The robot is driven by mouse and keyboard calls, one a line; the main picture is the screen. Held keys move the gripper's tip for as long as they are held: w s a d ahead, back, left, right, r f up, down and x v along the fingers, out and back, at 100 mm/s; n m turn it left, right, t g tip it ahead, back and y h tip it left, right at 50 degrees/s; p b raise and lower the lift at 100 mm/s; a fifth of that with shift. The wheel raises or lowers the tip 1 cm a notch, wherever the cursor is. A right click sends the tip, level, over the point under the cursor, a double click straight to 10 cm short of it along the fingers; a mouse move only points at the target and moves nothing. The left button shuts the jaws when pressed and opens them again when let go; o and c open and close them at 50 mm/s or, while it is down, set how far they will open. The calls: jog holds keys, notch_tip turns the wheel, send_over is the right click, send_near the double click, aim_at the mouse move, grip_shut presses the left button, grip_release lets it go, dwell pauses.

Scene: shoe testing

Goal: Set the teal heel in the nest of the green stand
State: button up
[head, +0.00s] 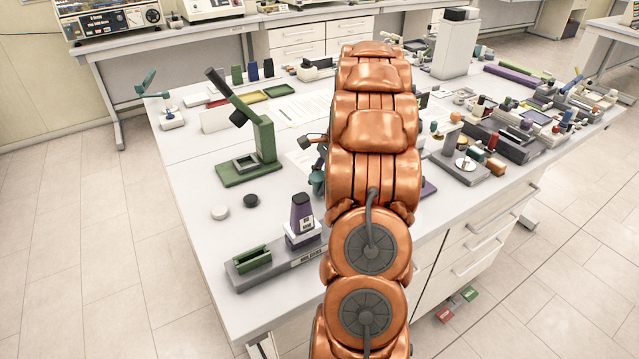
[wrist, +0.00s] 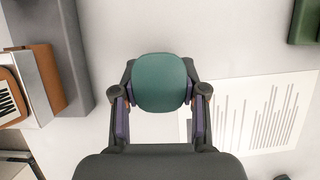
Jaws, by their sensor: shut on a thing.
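The teal heel (wrist: 160,82) is between the fingers of my gripper (wrist: 160,100) in the wrist view, its broad rounded face toward the camera. The gripper is shut on it, above a pale surface. In the head view a teal part (head: 317,182) shows just left of my arm, which hides most of the gripper. The green stand (head: 264,138) stands left of it on the table, with a green base, an upright and a tilted dark lever. A square grey-rimmed nest (head: 246,162) sits on its base and looks empty. The heel is apart from the stand, to its right.
A grey base with a green block (head: 252,258) and a purple heel (head: 302,212) stands at the front. A white disc (head: 220,213) and a black disc (head: 250,200) lie between. A printed sheet (wrist: 255,112) lies below the gripper. Many small items crowd the right.

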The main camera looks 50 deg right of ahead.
jog(key=shift+f, duration=0.55)
jog(key=shift+f, duration=0.1)
jog(key=o, duration=1.3)
jog(key=shift+c, duration=0.2)
jog(key=b+v, duration=0.3)
jog(key=v, duration=0.9)
